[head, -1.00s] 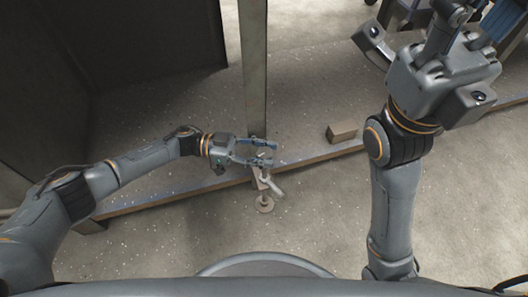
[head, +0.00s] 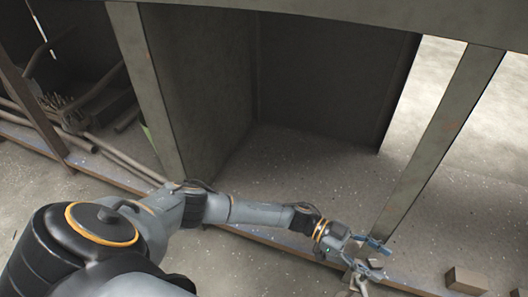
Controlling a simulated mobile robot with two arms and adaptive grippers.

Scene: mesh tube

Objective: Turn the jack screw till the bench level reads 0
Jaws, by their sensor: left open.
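The jack screw (head: 357,283) is at the bottom edge of the head view, under the lower rail of the bench. Only its upper part shows; its foot is cut off by the frame. My left gripper (head: 379,259) is open beside the bench post, just above the jack screw. Its two blue-tipped fingers are apart, and I cannot tell whether they touch the jack. No level reading can be made out in this view. My right gripper is out of view.
A bench post (head: 442,140) rises right behind my left gripper. A small wooden block (head: 467,280) sits on the lower shelf at the right. Long pipes (head: 128,163) lie at the left. The bench's upper beam (head: 330,18) crosses the top.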

